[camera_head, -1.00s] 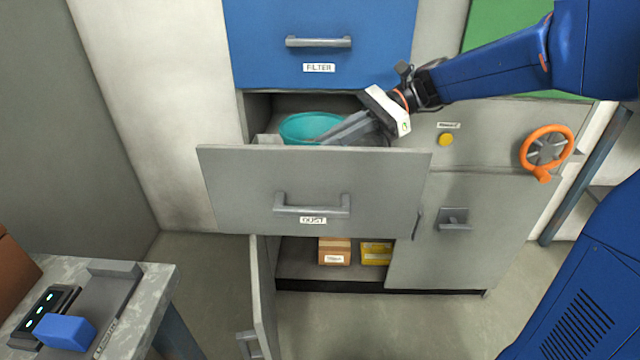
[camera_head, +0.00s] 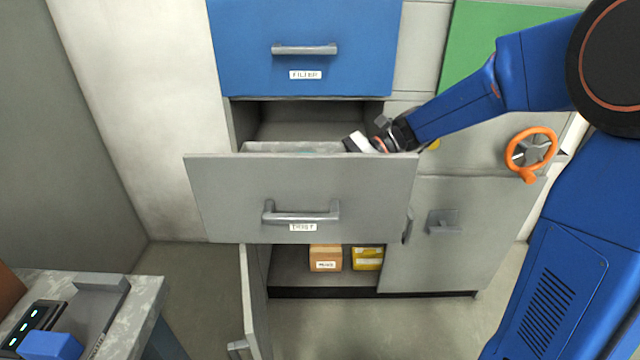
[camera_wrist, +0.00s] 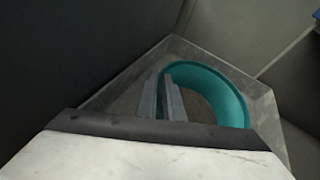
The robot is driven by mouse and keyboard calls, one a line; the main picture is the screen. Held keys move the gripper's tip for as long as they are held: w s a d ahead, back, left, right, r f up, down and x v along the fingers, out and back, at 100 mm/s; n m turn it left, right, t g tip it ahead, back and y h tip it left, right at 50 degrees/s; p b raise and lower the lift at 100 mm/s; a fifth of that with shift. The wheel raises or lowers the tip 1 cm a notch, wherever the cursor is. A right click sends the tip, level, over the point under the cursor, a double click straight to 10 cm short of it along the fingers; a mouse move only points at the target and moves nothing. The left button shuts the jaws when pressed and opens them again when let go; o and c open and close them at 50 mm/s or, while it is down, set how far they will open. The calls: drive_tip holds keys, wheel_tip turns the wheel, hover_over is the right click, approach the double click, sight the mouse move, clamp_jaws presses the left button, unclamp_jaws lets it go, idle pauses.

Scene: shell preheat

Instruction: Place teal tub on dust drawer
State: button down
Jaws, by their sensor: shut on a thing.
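The dust drawer (camera_head: 230,190) is pulled open, a grey drawer with a bar handle and a DUST label. The teal tub (camera_wrist: 232,97) is down inside it in the wrist view, with its round rim facing up. My gripper (camera_wrist: 170,92) is shut on the left side of the tub's rim. In the head view the drawer front hides nearly all of the tub and my fingers; only my wrist shows above the drawer's right end. I cannot tell whether the tub's base touches the drawer floor.
The blue FILTER drawer (camera_head: 240,50) is shut above the open one. Below, a cabinet door (camera_head: 256,300) stands open by a cardboard box (camera_head: 325,252) and a yellow box (camera_head: 367,253). An orange handwheel (camera_head: 517,155) is at right, a counter (camera_head: 140,290) at lower left.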

drive_tip(key=c, duration=1.8)
unclamp_jaws()
drive_tip(key=shift+c, duration=0.2)
drive_tip(key=v, duration=1.2)
